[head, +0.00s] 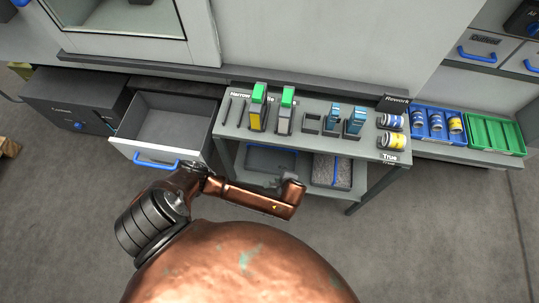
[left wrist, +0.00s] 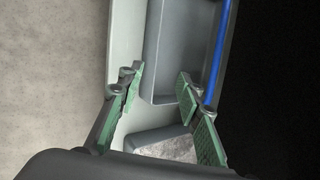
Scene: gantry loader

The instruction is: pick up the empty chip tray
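The empty chip tray (head: 262,158) is a dark grey bin with a blue bar on the lower shelf under the bench, left of a tray of grey chips (head: 338,172). In the left wrist view the empty tray (left wrist: 178,55) shows its bare inside ahead of the fingers, and part of the chip-filled tray (left wrist: 168,146) shows below. My left gripper (head: 288,178) is at the shelf's front, near the gap between the trays. Its green-padded fingers (left wrist: 160,92) are apart with nothing held; contact with the tray cannot be told. My right gripper is not in view.
The bench top (head: 365,146) above the shelf holds several tools and holders. A bench leg (head: 372,188) stands to the right. An open drawer (head: 170,125) juts out on the left. Blue (head: 437,122) and green (head: 496,133) bins stand at the right. The floor in front is clear.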

